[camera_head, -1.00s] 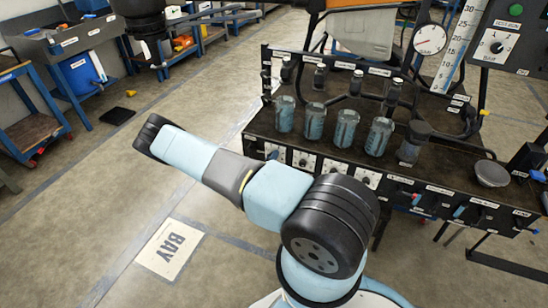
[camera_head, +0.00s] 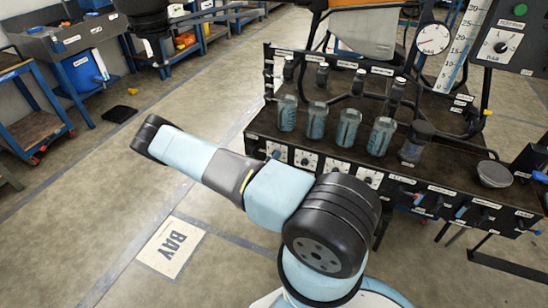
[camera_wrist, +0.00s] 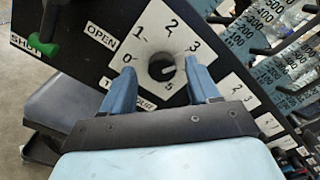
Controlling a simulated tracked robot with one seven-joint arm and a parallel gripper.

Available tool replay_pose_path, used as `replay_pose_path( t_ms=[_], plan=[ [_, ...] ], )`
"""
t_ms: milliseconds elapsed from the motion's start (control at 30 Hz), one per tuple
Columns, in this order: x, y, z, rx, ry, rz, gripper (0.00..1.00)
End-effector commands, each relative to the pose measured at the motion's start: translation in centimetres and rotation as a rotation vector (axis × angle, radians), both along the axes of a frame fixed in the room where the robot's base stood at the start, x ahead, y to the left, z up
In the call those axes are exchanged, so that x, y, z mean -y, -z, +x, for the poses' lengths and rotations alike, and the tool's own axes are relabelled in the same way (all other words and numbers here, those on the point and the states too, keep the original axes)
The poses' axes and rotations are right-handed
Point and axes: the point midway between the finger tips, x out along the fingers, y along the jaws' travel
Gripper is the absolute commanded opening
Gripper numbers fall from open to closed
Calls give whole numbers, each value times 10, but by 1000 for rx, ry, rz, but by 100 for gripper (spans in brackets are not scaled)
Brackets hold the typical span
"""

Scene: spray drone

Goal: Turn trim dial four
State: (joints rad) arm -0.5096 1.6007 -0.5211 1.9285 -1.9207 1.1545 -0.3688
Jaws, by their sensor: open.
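In the wrist view a white square dial plate (camera_wrist: 148,45) carries numbers running from 0 around to 5. Its dark round knob (camera_wrist: 162,68) sits at the centre. My gripper (camera_wrist: 160,76) is open, with one blue finger on each side of the knob's lower part. I cannot tell whether the fingers touch it. A label under the plate is partly covered by a finger, so the dial's name is not fully readable. In the head view a row of white dial plates (camera_head: 337,167) runs along the bench front; my gripper's fingers cannot be made out there.
A green handle (camera_wrist: 42,48) marked SHUT and OPEN is left of the dial. More dials (camera_wrist: 235,88) follow to the right, below graduated jars. In the head view several blue jars (camera_head: 348,127) stand on the dark bench (camera_head: 450,160), with valve handles further right. Open floor lies left.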

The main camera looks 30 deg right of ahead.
Motion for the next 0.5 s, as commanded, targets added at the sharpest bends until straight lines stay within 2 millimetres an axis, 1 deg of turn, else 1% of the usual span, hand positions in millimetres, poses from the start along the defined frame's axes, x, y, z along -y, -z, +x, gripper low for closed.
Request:
replay_pose_path(
  t_ms=[33, 300, 500],
  plan=[
    [-8, 0, -5, -3, -3, 0, 60],
    [-51, 1, -38, -3, -3, 0, 60],
    [-78, 1, -59, -3, -4, 0, 60]
  ],
)
